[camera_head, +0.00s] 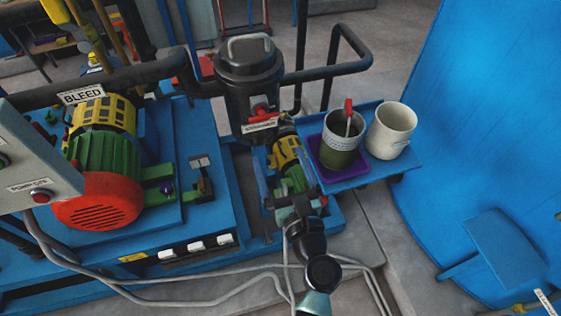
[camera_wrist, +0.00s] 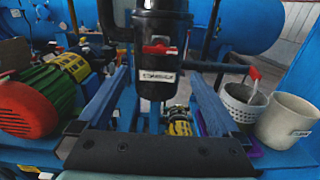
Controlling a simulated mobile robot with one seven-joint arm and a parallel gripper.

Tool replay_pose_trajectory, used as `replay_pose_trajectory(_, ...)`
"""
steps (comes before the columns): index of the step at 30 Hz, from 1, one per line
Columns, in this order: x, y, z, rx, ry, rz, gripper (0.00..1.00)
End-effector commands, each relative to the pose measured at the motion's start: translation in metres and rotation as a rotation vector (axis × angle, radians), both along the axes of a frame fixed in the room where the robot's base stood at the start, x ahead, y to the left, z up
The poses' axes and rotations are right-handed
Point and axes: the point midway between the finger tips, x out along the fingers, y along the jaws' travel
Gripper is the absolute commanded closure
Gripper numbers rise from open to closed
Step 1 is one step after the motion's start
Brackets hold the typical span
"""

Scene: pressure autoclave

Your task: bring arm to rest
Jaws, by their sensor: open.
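The black lidded canister (camera_head: 250,85) stands upright just beyond the fingers. It carries a red valve handle and a white label, and it also shows in the wrist view (camera_wrist: 160,25). The fingertips appear near the lower canister, but I cannot tell whether they touch it.
A blue shelf (camera_head: 405,164) right of my gripper holds a cream mug (camera_head: 391,132) and a purple tray (camera_head: 318,172). A dark mug (camera_head: 338,155) with a red-handled tool stands in the tray. A red-green motor (camera_head: 100,170) is left; a large blue tank (camera_head: 480,110) is right. Dark pipes surround the canister.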

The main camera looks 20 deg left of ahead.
Motion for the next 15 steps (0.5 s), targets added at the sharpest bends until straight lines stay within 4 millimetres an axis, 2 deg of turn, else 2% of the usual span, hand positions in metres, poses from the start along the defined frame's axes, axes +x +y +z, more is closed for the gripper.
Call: replay_pose_trajectory(15,0.0015,0.0005,0.0033,-0.012,-0.011,0.000,0.00)
